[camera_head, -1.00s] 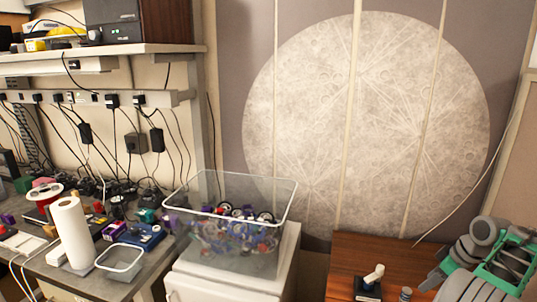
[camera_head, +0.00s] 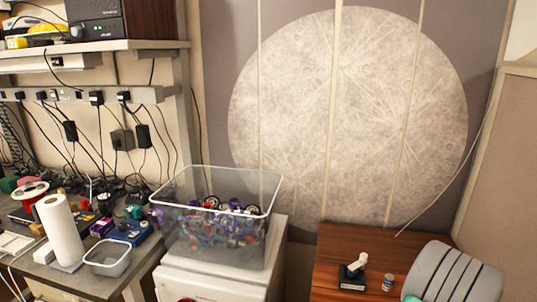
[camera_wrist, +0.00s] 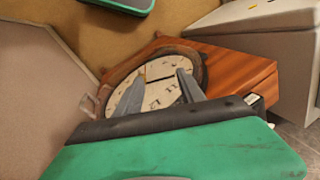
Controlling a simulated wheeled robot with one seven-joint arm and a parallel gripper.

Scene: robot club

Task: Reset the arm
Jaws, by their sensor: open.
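My gripper (camera_wrist: 161,71) shows in the wrist view, its two grey fingers spread apart with nothing between them. Behind the fingers is a round clock (camera_wrist: 158,90) with a pale face and a dark rim, on or just over a reddish-brown wooden top (camera_wrist: 240,72). I cannot tell how far the fingers are from the clock. In the head view my arm shows only as a grey rounded part at the bottom right, and my gripper is out of that view.
The wooden cabinet top (camera_head: 335,240) holds a small black-and-white object (camera_head: 354,270) and a little jar (camera_head: 388,283). Left of it, a clear bin (camera_head: 215,245) of colourful parts stands on a white cabinet (camera_head: 200,283). A cluttered workbench (camera_head: 75,285) holds a paper roll (camera_head: 60,232) and an empty tub (camera_head: 107,258).

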